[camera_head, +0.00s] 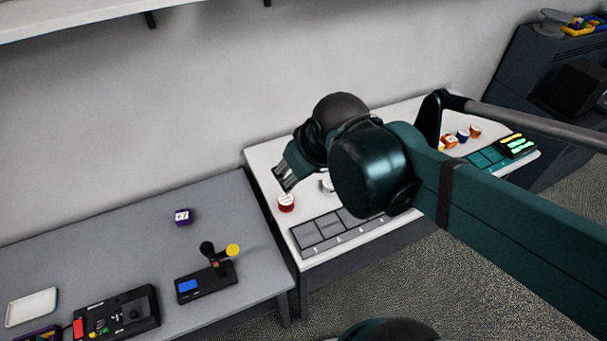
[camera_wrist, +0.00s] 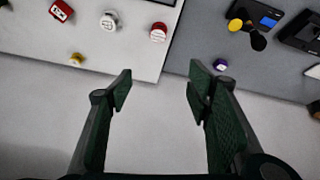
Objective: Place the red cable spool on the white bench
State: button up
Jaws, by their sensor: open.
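The red cable spool (camera_head: 286,203), with a white top, stands on the white bench (camera_head: 262,156) near its left edge. It also shows in the wrist view (camera_wrist: 158,33), close to the bench's edge and beyond my fingertips. My gripper (camera_head: 284,179) is above the bench, close to the spool in the head view. In the wrist view my gripper (camera_wrist: 160,88) is open with nothing between its fingers, and the spool is apart from them.
A whitish spool (camera_wrist: 109,21) and a small yellow item (camera_wrist: 76,58) stand nearby on the white bench. A grey tray (camera_head: 320,230) lies along its front. The grey table (camera_head: 130,232) adjoins at left, holding a purple spool (camera_head: 183,216) and a device (camera_head: 207,283). The wall is behind.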

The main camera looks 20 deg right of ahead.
jog(key=shift+s+r+m+t, duration=0.3)
jog(key=shift+s+m, duration=0.3)
jog(key=shift+s, duration=0.15)
jog(key=shift+s+r+m+t, duration=0.2)
jog(key=shift+s+m+t, duration=0.1)
jog(key=shift+s+m, duration=0.35)
